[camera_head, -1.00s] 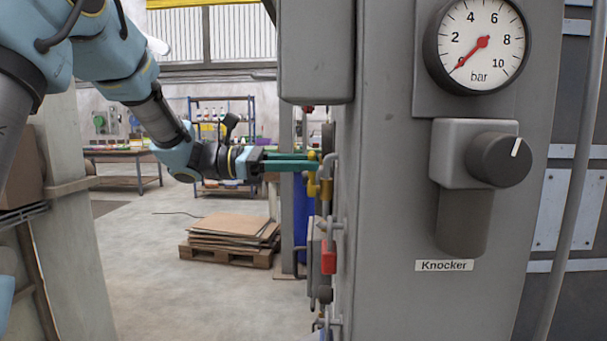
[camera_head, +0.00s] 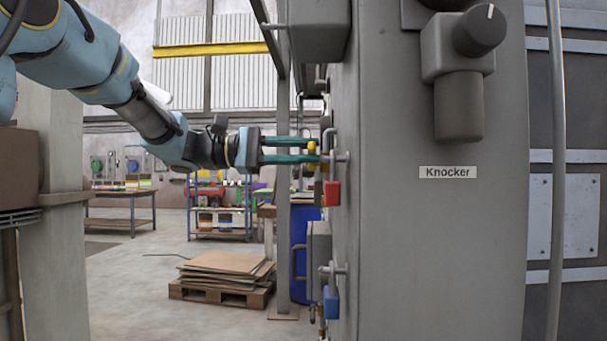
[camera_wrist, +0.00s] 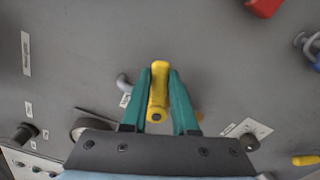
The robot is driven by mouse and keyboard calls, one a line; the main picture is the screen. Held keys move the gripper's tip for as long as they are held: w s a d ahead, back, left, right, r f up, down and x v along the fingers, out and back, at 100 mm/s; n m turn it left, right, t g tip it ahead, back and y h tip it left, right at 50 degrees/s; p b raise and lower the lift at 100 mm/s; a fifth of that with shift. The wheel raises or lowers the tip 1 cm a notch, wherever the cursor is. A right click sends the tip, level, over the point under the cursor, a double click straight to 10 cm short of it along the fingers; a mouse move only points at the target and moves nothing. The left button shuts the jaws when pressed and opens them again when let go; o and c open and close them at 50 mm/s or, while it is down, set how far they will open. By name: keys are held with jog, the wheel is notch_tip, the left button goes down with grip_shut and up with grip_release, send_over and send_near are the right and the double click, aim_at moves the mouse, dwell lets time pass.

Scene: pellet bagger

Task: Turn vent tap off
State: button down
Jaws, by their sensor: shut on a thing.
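The tap handle (camera_wrist: 158,88) is a yellow lever on the grey panel, seen between the two green fingers in the wrist view. My gripper (camera_wrist: 158,105) is shut on it, one finger on each side. In the head view my gripper (camera_head: 312,151) reaches the panel's left side from the left, and a bit of the yellow handle (camera_head: 312,147) shows at its fingertips. A label beside the tap in the wrist view is too small to read, so I cannot confirm that this is the vent tap.
A red block (camera_head: 332,193) and a blue block (camera_head: 330,302) hang on the panel's side below my gripper. A grey cabinet (camera_head: 440,240) with a knob marked Knocker fills the right. A pallet of boards (camera_head: 222,280) stands on the floor behind; floor left of it is clear.

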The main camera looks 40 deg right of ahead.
jog(key=f+m+b, duration=0.1)
jog(key=m+b, duration=0.1)
jog(key=b, duration=0.1)
jog(key=f+m+b, duration=0.1)
jog(key=m+b, duration=0.1)
jog(key=b, duration=0.2)
jog(key=shift+s+a+f, duration=0.15)
jog(key=shift+s+f, duration=0.05)
jog(key=shift+m, duration=0.3)
jog(key=c, duration=0.7)
grip_release()
jog(key=shift+r, duration=0.1)
jog(key=v, duration=1.1)
